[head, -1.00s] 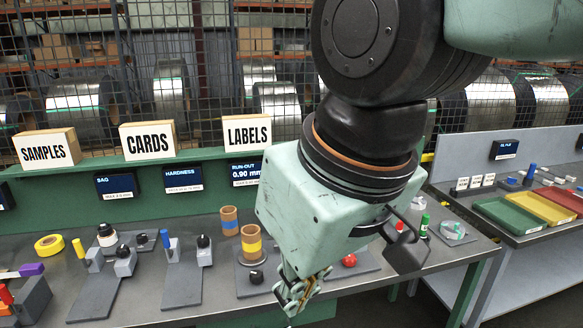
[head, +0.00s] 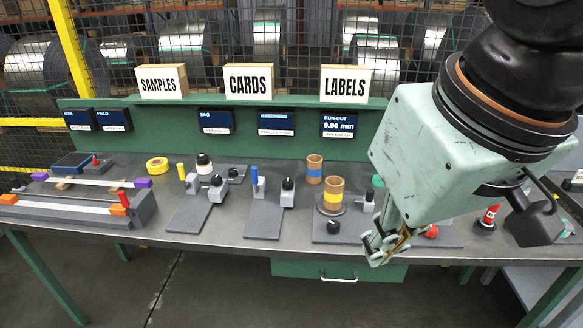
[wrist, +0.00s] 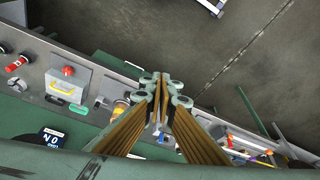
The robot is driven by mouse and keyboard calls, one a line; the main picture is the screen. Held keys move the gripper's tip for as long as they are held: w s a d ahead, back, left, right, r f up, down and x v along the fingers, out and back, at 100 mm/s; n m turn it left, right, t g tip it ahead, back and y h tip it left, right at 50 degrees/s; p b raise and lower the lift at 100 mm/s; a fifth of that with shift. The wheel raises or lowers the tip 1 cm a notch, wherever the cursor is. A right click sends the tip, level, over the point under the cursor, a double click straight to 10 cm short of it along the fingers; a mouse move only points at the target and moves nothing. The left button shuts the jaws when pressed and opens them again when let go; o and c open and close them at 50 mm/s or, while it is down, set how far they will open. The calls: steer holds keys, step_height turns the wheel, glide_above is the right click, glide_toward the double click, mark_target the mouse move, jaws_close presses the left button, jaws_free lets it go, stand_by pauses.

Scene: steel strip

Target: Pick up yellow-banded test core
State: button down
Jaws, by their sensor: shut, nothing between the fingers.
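The yellow-banded test core (head: 332,197) is a brown cylinder with a yellow band, standing upright on a round dark base on a grey plate. A similar core with a blue band (head: 314,170) stands just behind it and to its left. My gripper (head: 376,252) is shut and empty, pointing down at the bench's front edge, right of and in front of the yellow-banded core and apart from it. In the wrist view, the shut fingers (wrist: 160,84) fill the middle. An orange-yellow shape (wrist: 121,108) is partly hidden behind them; it may be the core.
A dark knob (head: 333,227) sits in front of the yellow-banded core. A red ball knob (head: 431,231) is right of my gripper. Grey fixtures with a blue post (head: 254,177) and a yellow post (head: 181,172) stand to the left. A green back panel (head: 230,155) with displays runs behind.

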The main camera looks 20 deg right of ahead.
steer(key=c, duration=1.7)
jaws_free()
